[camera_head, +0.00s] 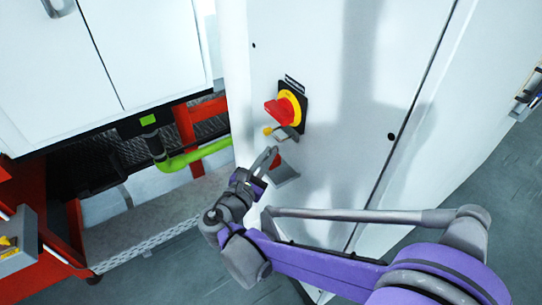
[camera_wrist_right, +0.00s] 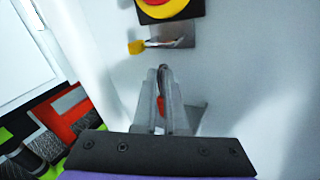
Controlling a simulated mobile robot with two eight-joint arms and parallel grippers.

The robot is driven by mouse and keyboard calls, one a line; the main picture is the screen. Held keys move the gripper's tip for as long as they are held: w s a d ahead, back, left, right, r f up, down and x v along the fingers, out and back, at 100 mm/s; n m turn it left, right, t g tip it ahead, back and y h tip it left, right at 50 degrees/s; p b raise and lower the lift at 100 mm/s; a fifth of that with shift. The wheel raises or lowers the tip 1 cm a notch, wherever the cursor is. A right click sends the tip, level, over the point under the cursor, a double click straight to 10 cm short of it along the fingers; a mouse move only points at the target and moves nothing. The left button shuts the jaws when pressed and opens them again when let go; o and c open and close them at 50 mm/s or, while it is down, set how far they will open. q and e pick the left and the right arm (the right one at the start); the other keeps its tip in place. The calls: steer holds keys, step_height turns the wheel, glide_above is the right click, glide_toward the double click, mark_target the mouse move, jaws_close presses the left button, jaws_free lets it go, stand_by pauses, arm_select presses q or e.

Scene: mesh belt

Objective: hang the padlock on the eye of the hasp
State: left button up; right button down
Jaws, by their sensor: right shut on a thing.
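The hasp (camera_head: 287,133) is a small grey metal plate on the white cabinet, just below a red handle. A yellow piece (camera_head: 267,131) sits at its left end; I cannot make out the eye's opening. In the wrist view the hasp (camera_wrist_right: 176,42) and yellow piece (camera_wrist_right: 136,47) are above my fingers. My right gripper (camera_head: 270,160) is below the hasp, its fingers shut on a small red thing, apparently the padlock (camera_head: 277,161). My left gripper is out of view.
A green pipe (camera_head: 195,156) and red frame stand to the left.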

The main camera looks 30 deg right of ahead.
steer(key=v, duration=1.6)
steer(key=shift+a+m+g+h+b, duration=0.1)
steer(key=shift+m+g+h+b, duration=0.2)
steer(key=shift+m+g+h, duration=0.4)
steer(key=d+p, duration=0.1)
steer(key=d, duration=0.8)
steer(key=shift+w+d, duration=0.35)
steer(key=shift+w, duration=0.05)
stand_by(0.3)
steer(key=w+r+p, duration=0.4)
steer(key=w+r, duration=0.2)
steer(key=w, duration=0.2)
steer(key=shift+w+a, duration=0.2)
steer(key=shift+a, duration=0.15)
stand_by(1.0)
steer(key=shift+s, duration=0.1)
stand_by(0.4)
